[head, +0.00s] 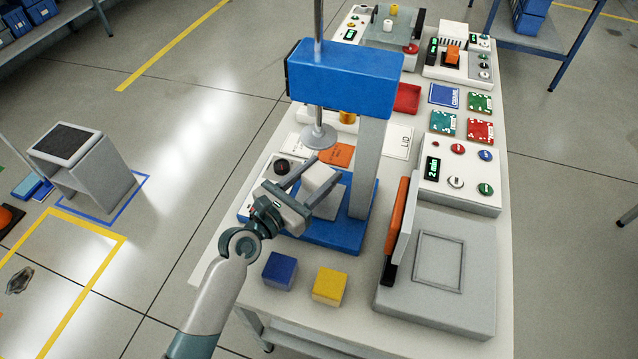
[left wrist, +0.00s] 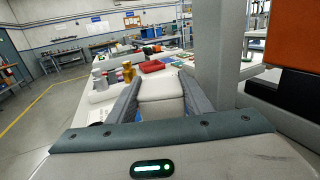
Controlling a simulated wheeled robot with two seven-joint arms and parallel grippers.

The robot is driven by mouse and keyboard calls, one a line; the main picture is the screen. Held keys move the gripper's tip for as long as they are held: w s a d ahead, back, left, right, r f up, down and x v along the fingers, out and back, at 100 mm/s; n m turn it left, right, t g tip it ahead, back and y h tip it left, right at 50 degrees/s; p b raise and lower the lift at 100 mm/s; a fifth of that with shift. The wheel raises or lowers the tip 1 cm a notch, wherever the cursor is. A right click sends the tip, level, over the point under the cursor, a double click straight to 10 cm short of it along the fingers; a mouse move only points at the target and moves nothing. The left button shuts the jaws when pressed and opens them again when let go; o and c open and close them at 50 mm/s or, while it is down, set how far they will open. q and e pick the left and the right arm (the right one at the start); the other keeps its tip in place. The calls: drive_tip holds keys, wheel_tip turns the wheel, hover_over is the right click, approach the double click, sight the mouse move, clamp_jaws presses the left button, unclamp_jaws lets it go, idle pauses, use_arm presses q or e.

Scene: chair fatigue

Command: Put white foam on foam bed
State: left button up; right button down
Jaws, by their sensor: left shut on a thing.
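My left gripper (head: 314,184) is shut on the white foam (head: 320,178), a small white block, in the head view. The left wrist view shows the foam (left wrist: 160,86) between the two grey fingers. The foam is under the blue press head, a little to the lower right of the round press foot (head: 319,137). A light grey pad (head: 330,206), which looks like the foam bed, lies on the blue press base (head: 340,232) just below the foam. The gripper and foam partly hide it, and I cannot tell whether they touch. My right gripper is out of view.
The blue press head (head: 345,78) and its grey column (head: 369,165) stand close to the right of the gripper. A blue cube (head: 279,270) and a yellow cube (head: 329,286) sit at the front. A grey box (head: 440,270) with an upright orange-and-black part stands to the right.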

sight(311, 193)
use_arm(q)
drive_tip(key=shift+f+b, duration=0.4)
drive_tip(key=shift+f, duration=1.15)
drive_tip(key=shift+a+f, duration=0.1)
drive_tip(key=shift+f, duration=0.2)
drive_tip(key=shift+f, duration=0.15)
drive_tip(key=o, duration=1.1)
